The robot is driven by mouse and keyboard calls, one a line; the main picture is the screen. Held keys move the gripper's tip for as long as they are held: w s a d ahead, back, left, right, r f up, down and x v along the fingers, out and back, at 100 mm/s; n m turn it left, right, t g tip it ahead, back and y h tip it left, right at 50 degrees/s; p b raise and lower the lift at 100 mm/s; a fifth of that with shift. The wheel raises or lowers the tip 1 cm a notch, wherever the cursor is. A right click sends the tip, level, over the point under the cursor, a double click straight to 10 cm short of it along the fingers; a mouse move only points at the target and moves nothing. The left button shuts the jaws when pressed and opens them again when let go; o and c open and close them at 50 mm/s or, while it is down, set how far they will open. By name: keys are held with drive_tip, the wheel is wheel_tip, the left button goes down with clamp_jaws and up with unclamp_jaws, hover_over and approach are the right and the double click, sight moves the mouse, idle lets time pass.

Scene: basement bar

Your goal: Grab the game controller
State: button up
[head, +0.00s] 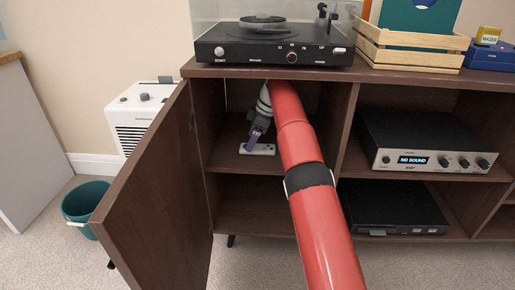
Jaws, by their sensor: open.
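The game controller (263,149) is a small white, flat pad lying on the upper shelf of the left cabinet compartment. My gripper (251,143) is inside that compartment, pointing down at the controller's left part. It is open, with its fingertips at or just above the controller. I cannot tell whether they touch it. My red arm reaches in from the front and hides the right side of the compartment. The gripper hides part of the controller.
The brown cabinet door (150,200) stands open on the left. A turntable (274,46) sits on top, above the compartment. An amplifier (427,143) and a black player (392,209) fill the shelves on the right. A green bin (84,205) stands on the floor.

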sight(245, 146)
drive_tip(key=shift+a+f+b, duration=1.1)
drive_tip(key=shift+f+b, duration=0.15)
drive_tip(key=shift+f, duration=0.15)
drive_tip(key=shift+f, duration=0.1)
drive_tip(key=c, duration=1.1)
